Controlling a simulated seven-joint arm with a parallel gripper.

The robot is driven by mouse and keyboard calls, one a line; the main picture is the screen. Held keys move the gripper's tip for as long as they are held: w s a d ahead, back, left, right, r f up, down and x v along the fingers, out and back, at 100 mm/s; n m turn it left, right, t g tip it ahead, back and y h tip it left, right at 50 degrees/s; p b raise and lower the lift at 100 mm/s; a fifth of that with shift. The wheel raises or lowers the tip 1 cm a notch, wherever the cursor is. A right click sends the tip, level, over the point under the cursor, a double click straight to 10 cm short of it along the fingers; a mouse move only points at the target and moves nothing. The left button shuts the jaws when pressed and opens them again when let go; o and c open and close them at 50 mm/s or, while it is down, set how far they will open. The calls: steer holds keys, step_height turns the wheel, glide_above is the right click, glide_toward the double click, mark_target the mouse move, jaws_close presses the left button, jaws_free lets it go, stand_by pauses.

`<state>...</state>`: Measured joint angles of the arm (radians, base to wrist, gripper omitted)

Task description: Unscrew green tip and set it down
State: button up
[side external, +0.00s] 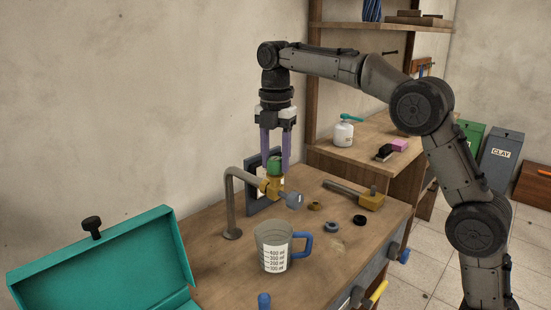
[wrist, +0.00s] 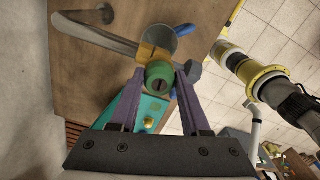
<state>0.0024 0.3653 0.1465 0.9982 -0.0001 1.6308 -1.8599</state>
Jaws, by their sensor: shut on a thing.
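The green tip (side external: 274,166) sits at the top of the brass tap body (side external: 270,187) on the bent grey pipe (side external: 230,199). My gripper (side external: 276,166) points straight down over the tap, with its purple fingers on both sides of the green tip and shut on it. In the wrist view the green tip (wrist: 159,75) lies between the two fingertips, against the brass body (wrist: 154,54). A blue-grey handle (side external: 292,200) sticks out from the tap to the right. The tip's lower edge is partly hidden by the fingers and the tap.
A measuring jug (side external: 274,252) with a blue handle stands in front of the tap. Small rings (side external: 331,227) and a brass-headed tool (side external: 368,200) lie to the right on the bench. An open teal box (side external: 100,262) is at the left. The bench's front right is mostly clear.

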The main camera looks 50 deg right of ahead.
steer(key=shift+n, duration=0.9)
steer(key=shift+n, duration=0.9)
steer(key=shift+n, duration=0.8)
steer(key=o, duration=0.7)
steer(key=shift+o, duration=0.2)
steer(key=shift+m, duration=0.9)
